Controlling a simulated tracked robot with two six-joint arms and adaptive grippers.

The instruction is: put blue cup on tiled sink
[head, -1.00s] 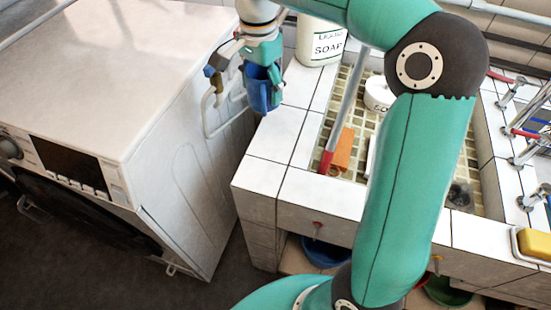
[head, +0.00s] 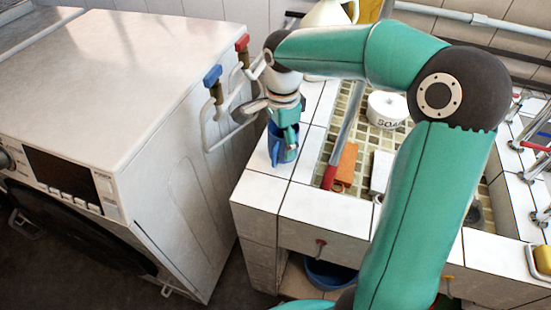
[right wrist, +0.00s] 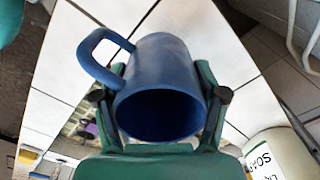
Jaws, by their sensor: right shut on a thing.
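The blue cup (head: 274,150) is in my right gripper (head: 285,138), at the left tiled rim of the sink (head: 263,190). In the right wrist view the cup (right wrist: 160,75) lies between the two fingers of my right gripper (right wrist: 162,100), which are shut on its sides. Its open mouth faces the camera and its handle points to the upper left. White tiles show behind the cup. I cannot tell whether its base touches them. My left gripper is not in view.
A white washing machine (head: 130,80) stands left of the sink, with blue and red taps beside it. A white soap tub (head: 388,108), an orange item (head: 346,163) and a red-ended bar (head: 329,177) are at the basin. A soap container (right wrist: 272,155) shows in the wrist view.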

